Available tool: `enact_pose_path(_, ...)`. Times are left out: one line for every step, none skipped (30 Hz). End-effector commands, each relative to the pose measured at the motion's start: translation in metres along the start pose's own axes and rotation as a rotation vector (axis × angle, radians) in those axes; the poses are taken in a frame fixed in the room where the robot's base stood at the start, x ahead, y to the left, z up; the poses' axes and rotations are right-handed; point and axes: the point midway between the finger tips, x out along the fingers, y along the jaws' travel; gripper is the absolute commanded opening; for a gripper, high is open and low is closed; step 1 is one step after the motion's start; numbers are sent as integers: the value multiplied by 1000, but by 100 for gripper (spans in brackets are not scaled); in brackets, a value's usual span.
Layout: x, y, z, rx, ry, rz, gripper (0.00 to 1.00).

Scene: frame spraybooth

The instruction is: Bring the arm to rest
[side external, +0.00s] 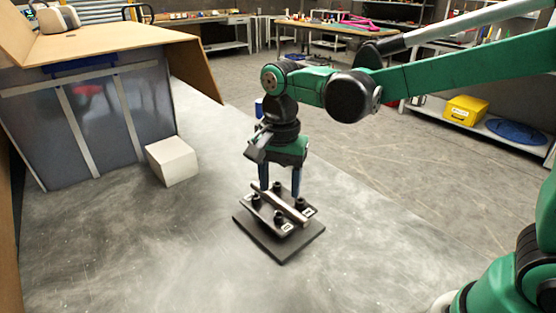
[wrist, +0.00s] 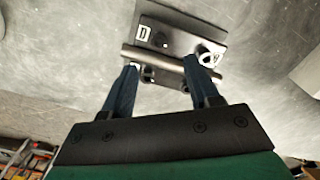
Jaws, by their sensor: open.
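My gripper (side external: 280,190) points down over a dark fixture with a flat base plate (side external: 283,250) on the grey table. Its two blue fingers are open and spread apart. A grey metal bar (side external: 279,203) lies across the raised plate of the fixture, among several dark posts. In the wrist view, my open gripper (wrist: 160,63) has its fingertips close to the bar (wrist: 168,60). I cannot tell whether either finger touches it. The fixture's upper plate (wrist: 184,28) shows a white label marked D.
A white block (side external: 172,161) stands on the table to the left, beside a cardboard-sided booth (side external: 208,68). The table (side external: 345,260) is clear to the front and right of the fixture. Beyond it are open floor, workbenches and a shelf with a yellow bin (side external: 466,110).

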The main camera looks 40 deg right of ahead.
Motion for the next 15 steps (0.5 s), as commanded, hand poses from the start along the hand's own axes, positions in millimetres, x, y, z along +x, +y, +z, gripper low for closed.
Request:
enact_pose_path(-1, 2, -1, -11, 3, -8, 54)
enact_pose_path(-3, 4, -1, -25, 6, -16, 54)
enact_pose_path(-5, 7, -2, -53, 14, -33, 54)
enact_pose_path(-7, 11, -4, -81, 22, -49, 54)
enact_pose_path(-10, 15, -5, -117, 33, -68, 54)
enact_pose_path(-14, 21, -7, -171, 52, -98, 54)
enact_pose_path(-16, 26, -8, -218, 70, -122, 54)
enact_pose_path(-19, 32, -10, -268, 92, -147, 54)
enact_pose_path(-22, 40, -12, -338, 126, -180, 54)
enact_pose_path(-24, 46, -13, -393, 155, -203, 54)
enact_pose_path(-25, 52, -14, -446, 185, -223, 54)
enact_pose_path(-26, 60, -16, -517, 229, -249, 54)
enact_pose_path(-27, 65, -17, -568, 262, -264, 54)
enact_pose_path(-27, 70, -18, -617, 296, -277, 54)
enact_pose_path(-26, 76, -18, -679, 340, -290, 54)
